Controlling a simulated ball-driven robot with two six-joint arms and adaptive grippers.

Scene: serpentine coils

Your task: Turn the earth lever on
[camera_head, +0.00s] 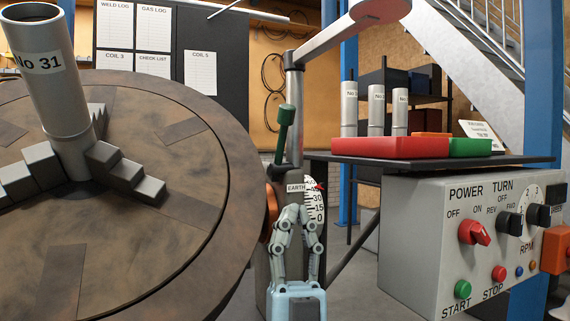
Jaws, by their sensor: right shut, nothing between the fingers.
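The earth lever (285,128) has a dark green cylindrical handle on a thin stem. It stands nearly upright, tilted slightly right, above a white EARTH label (296,187). My right gripper (298,211) comes up from the bottom of the picture. It is shut and empty, with its fingertips just below the label, well under the green handle. It overlaps part of a white dial with numbers (317,205) behind it. I cannot tell the depth gap between fingers and lever. My left gripper is not in view.
A large round turntable (190,235) with a tube marked No 31 (45,85) fills the left. A grey control box (430,240) with knobs and buttons stands at right. Above it, a dark shelf holds red (390,147) and green trays. A grey post (294,110) rises behind the lever.

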